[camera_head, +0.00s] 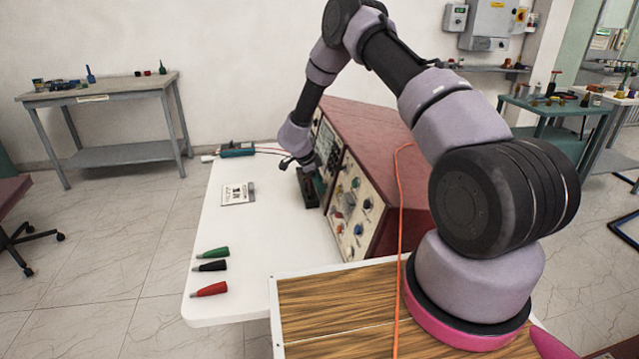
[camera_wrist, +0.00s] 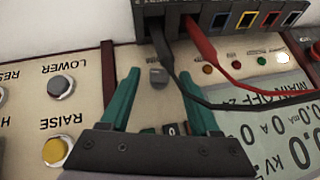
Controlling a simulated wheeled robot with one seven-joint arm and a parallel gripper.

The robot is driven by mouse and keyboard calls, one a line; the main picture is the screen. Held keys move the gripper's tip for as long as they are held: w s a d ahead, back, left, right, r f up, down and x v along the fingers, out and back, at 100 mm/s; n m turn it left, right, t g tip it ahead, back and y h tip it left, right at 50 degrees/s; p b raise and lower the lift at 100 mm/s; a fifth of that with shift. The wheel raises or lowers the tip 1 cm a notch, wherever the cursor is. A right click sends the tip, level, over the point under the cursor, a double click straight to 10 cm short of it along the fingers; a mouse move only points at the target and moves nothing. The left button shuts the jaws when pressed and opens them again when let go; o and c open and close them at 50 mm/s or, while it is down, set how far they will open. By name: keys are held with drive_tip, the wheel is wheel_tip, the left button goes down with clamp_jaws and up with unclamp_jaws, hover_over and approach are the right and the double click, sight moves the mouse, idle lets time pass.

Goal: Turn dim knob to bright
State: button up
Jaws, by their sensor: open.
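A small grey knob (camera_wrist: 158,77) sits on the cream panel (camera_wrist: 85,75) in the wrist view. Its label is not readable, so I cannot tell from markings that it is the dim knob. My gripper (camera_wrist: 158,84) is open, with one teal finger to each side of the knob and gaps between. I cannot tell how far the fingertips are from the panel. In the head view my gripper (camera_head: 311,188) is at the front of the dark red instrument cabinet (camera_head: 376,132), and hides the knob there.
Black (camera_wrist: 170,65) and red (camera_wrist: 205,50) leads hang close beside the fingers. A yellow RAISE button (camera_wrist: 54,151), a grey LOWER button (camera_wrist: 60,88) and a display (camera_wrist: 275,125) flank them. The white table (camera_head: 265,245) is mostly clear, with green, black and red connectors (camera_head: 210,289) at front left.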

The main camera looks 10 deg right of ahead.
clamp_jaws()
drive_tip(key=shift+s+f+m+t, duration=0.15)
drive_tip(key=shift+m+t, duration=0.15)
drive_tip(key=shift+t, duration=0.3)
drive_tip(key=shift+s+r+m+t, duration=0.15)
drive_tip(key=shift+m+t, duration=0.15)
drive_tip(key=shift+t, duration=0.3)
drive_tip(key=shift+f, duration=0.1)
